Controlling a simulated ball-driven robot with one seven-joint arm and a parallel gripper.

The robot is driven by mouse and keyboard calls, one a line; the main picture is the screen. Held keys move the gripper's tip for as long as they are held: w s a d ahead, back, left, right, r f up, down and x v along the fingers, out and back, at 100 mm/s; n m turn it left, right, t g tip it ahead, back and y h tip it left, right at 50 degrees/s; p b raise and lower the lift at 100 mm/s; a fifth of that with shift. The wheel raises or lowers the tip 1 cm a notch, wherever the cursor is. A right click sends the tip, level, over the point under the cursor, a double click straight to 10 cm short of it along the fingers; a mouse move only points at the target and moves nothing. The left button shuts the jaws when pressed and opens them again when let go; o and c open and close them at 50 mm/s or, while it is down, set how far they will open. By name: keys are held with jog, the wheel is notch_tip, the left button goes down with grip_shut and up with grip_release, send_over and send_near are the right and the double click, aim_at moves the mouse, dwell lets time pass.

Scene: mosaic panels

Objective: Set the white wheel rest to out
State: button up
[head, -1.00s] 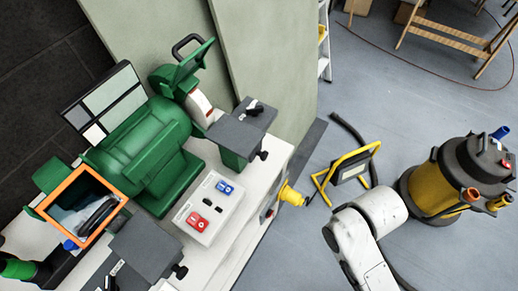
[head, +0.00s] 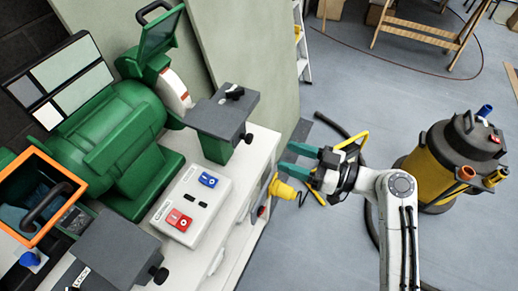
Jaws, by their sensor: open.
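The green bench grinder (head: 130,135) has a white wheel (head: 174,90) at its far end, partly covered by a green guard. The white wheel rest is a dark grey plate (head: 222,118) in front of that wheel, with a black lever (head: 235,93) on top and a black knob (head: 248,138) on its side. Whether the rest is in or out is hard to tell. My gripper (head: 287,159), with teal fingers, is open and empty. It is right of and below the rest, apart from it, near the yellow plug (head: 286,190).
A switch box with a blue button (head: 208,180) and a red button (head: 179,220) sits on the bench. A second grey rest (head: 115,248) is nearer. A yellow work lamp (head: 352,143) is behind my gripper.

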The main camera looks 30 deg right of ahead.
aim_at(252, 139)
jog(key=shift+t, duration=0.4)
jog(key=p+x, duration=0.1)
jog(key=x, duration=0.6)
jog(key=p+x, duration=0.1)
jog(key=x, duration=0.2)
jog(key=shift+w+r+p, duration=0.35)
jog(key=shift+c, duration=0.3)
grip_shut()
